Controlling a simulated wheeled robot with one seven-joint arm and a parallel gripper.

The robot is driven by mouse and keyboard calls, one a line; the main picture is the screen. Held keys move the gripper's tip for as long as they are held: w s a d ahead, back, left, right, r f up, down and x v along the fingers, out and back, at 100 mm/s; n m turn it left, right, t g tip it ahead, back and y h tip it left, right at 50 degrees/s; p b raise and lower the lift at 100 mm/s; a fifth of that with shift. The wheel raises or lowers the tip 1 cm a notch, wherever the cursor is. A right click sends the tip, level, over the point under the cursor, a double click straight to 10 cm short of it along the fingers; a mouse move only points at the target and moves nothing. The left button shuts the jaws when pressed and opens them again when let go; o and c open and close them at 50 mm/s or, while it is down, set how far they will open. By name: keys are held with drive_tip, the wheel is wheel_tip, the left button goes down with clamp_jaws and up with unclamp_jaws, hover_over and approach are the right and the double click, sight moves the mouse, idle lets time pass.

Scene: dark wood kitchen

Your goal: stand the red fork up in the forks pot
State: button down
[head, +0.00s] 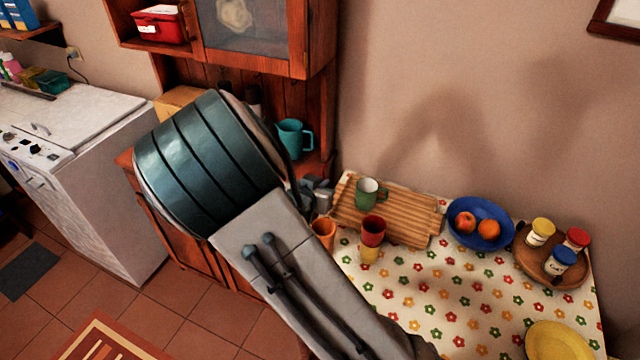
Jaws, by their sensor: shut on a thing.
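My gripper (318,190) shows only in part in the head view, as small grey pieces beyond my arm at the left end of the table. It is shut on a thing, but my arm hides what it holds. I cannot make out the red fork. An orange pot (323,229) stands at the table's left edge, just below my gripper in the picture and partly behind my arm. A red pot (373,229) and a small yellow pot (369,254) stand to its right. I cannot tell which one is the forks pot.
A green mug (367,192) stands on a ribbed wooden board (412,217). A blue bowl (481,210) holds two orange fruits. A round wooden tray (575,280) carries three lidded jars. A yellow plate (555,343) lies at the front right. The flowered cloth's middle (445,290) is clear.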

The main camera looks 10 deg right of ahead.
wheel_tip(320, 180, down, 12)
drive_tip(key=b, duration=0.9)
idle(0.4)
drive_tip(key=c, duration=1.5)
unclamp_jaws()
drive_tip(key=p+v, duration=0.1)
drive_tip(key=v, duration=1.3)
drive_tip(key=shift+w, duration=0.15)
